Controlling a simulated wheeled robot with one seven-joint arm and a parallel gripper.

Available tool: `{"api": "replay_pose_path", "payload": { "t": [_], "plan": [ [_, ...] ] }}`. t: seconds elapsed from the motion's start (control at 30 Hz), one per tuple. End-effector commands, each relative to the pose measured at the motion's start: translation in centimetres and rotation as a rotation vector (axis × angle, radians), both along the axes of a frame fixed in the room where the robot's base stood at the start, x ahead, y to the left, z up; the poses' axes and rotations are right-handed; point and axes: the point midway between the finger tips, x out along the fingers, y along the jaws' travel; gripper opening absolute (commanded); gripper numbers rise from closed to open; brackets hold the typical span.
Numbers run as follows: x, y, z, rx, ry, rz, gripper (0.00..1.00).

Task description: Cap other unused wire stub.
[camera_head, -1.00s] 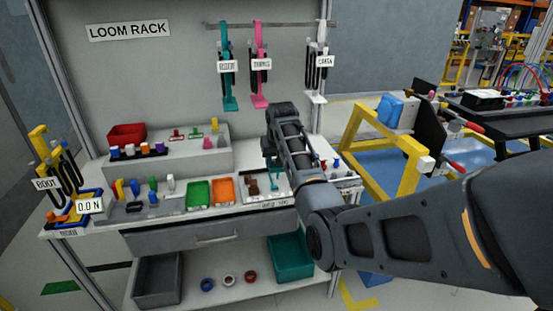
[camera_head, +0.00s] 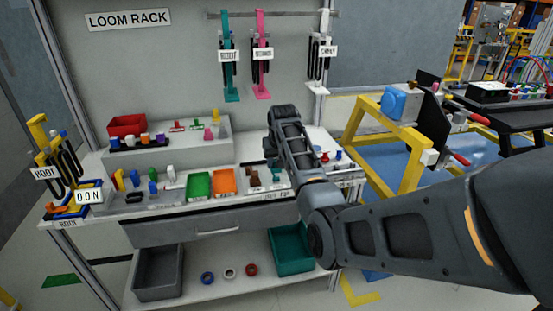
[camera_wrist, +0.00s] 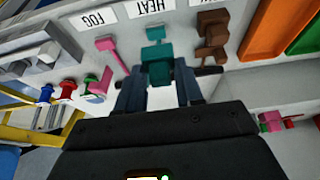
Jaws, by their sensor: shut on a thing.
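My gripper (camera_wrist: 158,84) is low over the bench tray in the wrist view, its two dark fingers on either side of a teal piece (camera_wrist: 156,66). The fingers are shut on this piece, in front of the HEAT label (camera_wrist: 149,7). A pink piece (camera_wrist: 110,50) lies by the FOG label (camera_wrist: 101,21) on one side, and brown pieces (camera_wrist: 212,36) lie on the other. In the head view, my arm covers most of the gripper. I cannot make out any unused wire stub or tell whether the teal piece is a cap.
In the head view, a green bin (camera_head: 199,186) and an orange bin (camera_head: 224,180) stand left of the arm. Hanging looms (camera_head: 262,60) are on the rack behind. A yellow frame (camera_head: 365,125) stands to the right. The shelf below holds grey and teal bins.

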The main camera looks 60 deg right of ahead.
Motion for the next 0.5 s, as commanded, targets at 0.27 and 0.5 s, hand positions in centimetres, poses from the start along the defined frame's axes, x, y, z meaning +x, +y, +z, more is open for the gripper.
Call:
{"api": "replay_pose_path", "payload": {
  "t": [0.27,0.5],
  "plan": [
    [0.0,0.0,-1.8,0.001,0.001,0.0,0.0],
    [0.0,0.0,-1.9,0.0,0.0,0.0,0.0]
  ]
}}
